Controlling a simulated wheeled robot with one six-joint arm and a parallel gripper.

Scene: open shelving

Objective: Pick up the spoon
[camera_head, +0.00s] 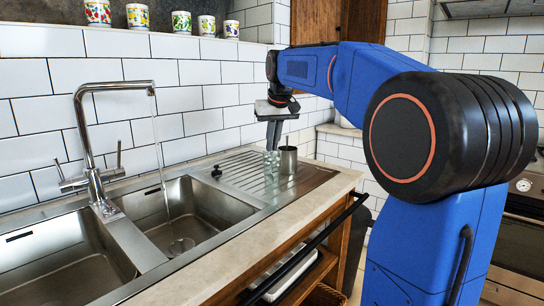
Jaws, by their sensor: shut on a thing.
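My gripper (274,149) points straight down over the drainboard at the right of the sink. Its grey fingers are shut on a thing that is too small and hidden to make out. A clear patterned glass (271,168) stands directly below the fingertips. A metal cup (288,161) stands upright just right of the glass. I cannot make out the spoon as a separate shape; it may be hidden by the fingers or the glass.
The ribbed drainboard (248,176) is otherwise mostly clear. A dark sink fitting (216,172) stands at its left. The tap (92,150) runs water into the right basin (170,210). Several patterned cups (181,22) line the ledge. A tiled wall is close behind my gripper.

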